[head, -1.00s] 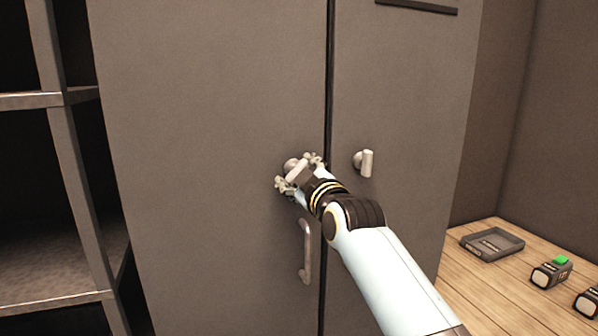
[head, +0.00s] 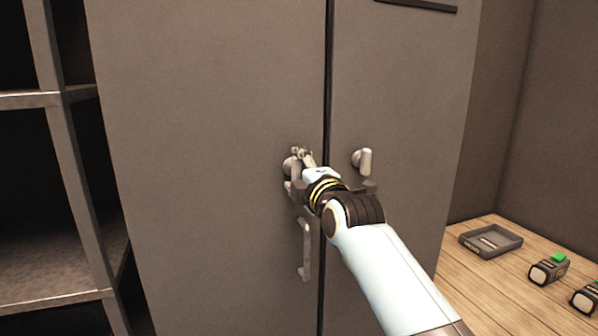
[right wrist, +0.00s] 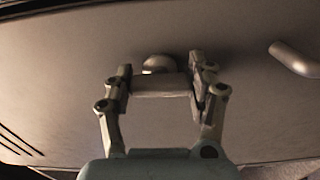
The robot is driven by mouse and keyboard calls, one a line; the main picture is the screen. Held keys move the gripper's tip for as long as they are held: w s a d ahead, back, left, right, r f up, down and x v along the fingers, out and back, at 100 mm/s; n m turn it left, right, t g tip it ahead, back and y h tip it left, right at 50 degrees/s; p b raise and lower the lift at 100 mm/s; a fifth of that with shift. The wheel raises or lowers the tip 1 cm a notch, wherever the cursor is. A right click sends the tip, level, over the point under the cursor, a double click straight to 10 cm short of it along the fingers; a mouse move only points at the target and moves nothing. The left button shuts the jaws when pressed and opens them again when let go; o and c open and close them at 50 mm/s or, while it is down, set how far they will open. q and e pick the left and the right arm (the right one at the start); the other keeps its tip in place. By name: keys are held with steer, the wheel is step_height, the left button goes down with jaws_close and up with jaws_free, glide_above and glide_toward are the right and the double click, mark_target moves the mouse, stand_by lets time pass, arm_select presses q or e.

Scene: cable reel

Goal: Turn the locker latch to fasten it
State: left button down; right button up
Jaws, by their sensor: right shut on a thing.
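The locker (head: 215,120) is grey-brown, with two closed doors meeting at a dark vertical seam. A latch (head: 289,166) with a round knob and short bar sits on the left door, beside the seam. My right gripper (head: 297,172) is shut on this latch and partly covers it in the head view. In the right wrist view, the latch bar (right wrist: 160,86) lies between the two fingers of my right gripper (right wrist: 160,84), with the round knob behind it. A similar latch (head: 365,161) on the right door stands upright and free. My left gripper is not in view.
A vertical pull handle (head: 306,250) is just below the gripped latch, close to my right wrist. An open shelf rack (head: 62,97) stands at the left. A wooden table (head: 470,285) at the right holds a grey tray (head: 491,240) and small devices, one green-topped (head: 549,269).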

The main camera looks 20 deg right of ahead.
steer(key=shift+f+n, duration=0.1)
steer(key=shift+n, duration=0.2)
steer(key=o, duration=1.2)
steer(key=s, duration=1.2)
steer(key=shift+d, duration=0.15)
